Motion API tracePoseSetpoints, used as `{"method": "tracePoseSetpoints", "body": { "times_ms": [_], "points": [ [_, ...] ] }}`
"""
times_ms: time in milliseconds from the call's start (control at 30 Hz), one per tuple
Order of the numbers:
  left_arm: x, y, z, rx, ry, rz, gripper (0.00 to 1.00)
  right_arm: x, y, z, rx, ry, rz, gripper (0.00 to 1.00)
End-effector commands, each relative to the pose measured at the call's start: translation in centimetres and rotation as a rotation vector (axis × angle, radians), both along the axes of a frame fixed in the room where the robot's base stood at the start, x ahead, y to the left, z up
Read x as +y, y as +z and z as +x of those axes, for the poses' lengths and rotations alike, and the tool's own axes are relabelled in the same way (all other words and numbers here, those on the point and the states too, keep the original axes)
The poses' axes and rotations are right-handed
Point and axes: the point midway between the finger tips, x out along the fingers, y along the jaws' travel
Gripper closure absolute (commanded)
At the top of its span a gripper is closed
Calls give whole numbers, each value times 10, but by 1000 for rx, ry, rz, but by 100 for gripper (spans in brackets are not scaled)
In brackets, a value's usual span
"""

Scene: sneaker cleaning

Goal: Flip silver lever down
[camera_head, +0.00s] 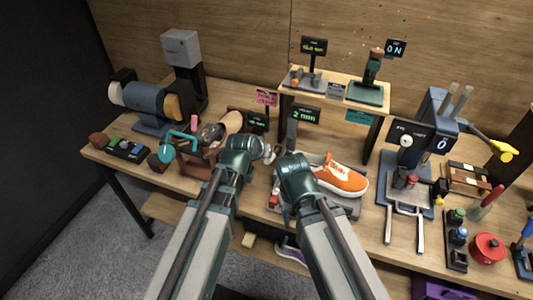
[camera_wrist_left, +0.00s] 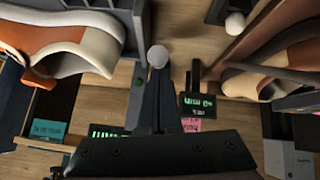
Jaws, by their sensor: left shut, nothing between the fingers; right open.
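A pale round knob (camera_wrist_left: 157,56) shows in the left wrist view, just beyond the tips of my left gripper (camera_wrist_left: 157,90). It may be the end of the silver lever; its shaft is hidden behind the fingers. My left gripper is shut and empty, pointing between the two shoes. I cannot tell whether it touches the knob. In the head view, the left wrist hides most of this spot. My right gripper (camera_head: 284,165) is open in front of the orange sneaker (camera_head: 341,177), partly hidden by its own wrist. The orange sneaker rests on a grey stand.
A brown-and-white shoe (camera_head: 222,130) stands on the left, near a teal-handled tool (camera_head: 180,140). A grinder-like machine (camera_head: 150,101) is at the back left. A raised shelf (camera_head: 335,99) stands behind. A press-like machine (camera_head: 407,180) and red pot (camera_head: 487,248) occupy the right.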

Motion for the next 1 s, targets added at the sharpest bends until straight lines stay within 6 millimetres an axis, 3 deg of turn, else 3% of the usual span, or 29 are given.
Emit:
{"method": "tracePoseSetpoints", "body": {
  "times_ms": [267,467,800,1000],
  "points": [
    [1,-5,-6,19,-4,7,100,0,-2,0,0,0,0,50],
    [1,2,-4,17,-3,8,100,0,5,0,0,0,0,50],
    [-1,45,15,-1,1,2,100,0,45,0,0,0,0,50],
    [7,74,-21,-2,2,2,100,0,74,0,0,1,0,50]
  ]
}}
